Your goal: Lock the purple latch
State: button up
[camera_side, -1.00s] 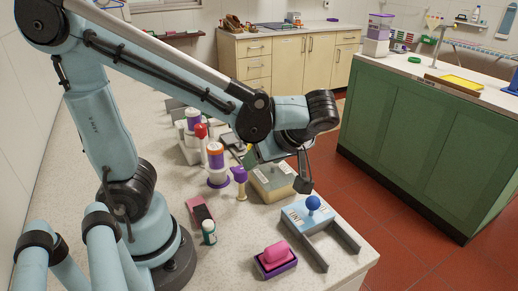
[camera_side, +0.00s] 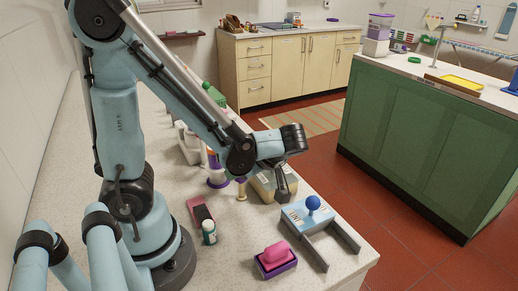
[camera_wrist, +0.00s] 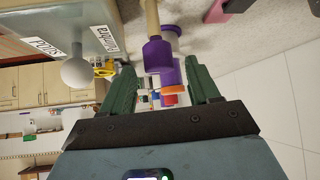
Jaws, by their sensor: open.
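A purple piece on a pale wooden stem (camera_wrist: 157,54) shows upside down in the wrist view, just beyond my fingers. I take it as the purple latch, but its locking part cannot be made out. In the side view its stem (camera_side: 241,191) stands left of a beige box, and my arm hides most of its purple head. My gripper (camera_wrist: 170,80) is open and empty, with green fingers on either side of the line toward the purple piece. In the side view my gripper (camera_side: 282,191) is low beside the beige box (camera_side: 262,187).
A purple and white bottle with an orange part (camera_wrist: 171,72) stands behind the purple piece. A white ball knob (camera_wrist: 78,72) is by the labelled box. A blue-knobbed block (camera_side: 300,214) with grey rails and a pink piece (camera_side: 275,252) in a purple tray are nearer the front edge.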

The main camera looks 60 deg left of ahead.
jog(key=shift+x, duration=1.2)
jog(key=c, duration=1)
jog(key=m+t, duration=0.2)
jog(key=m, duration=0.1)
jog(key=shift+m+t, duration=0.3)
jog(key=shift+t, duration=0.1)
jog(key=shift+m+t+h, duration=0.3)
jog(key=shift+m+t, duration=1.1)
jog(key=shift+m, duration=0.4)
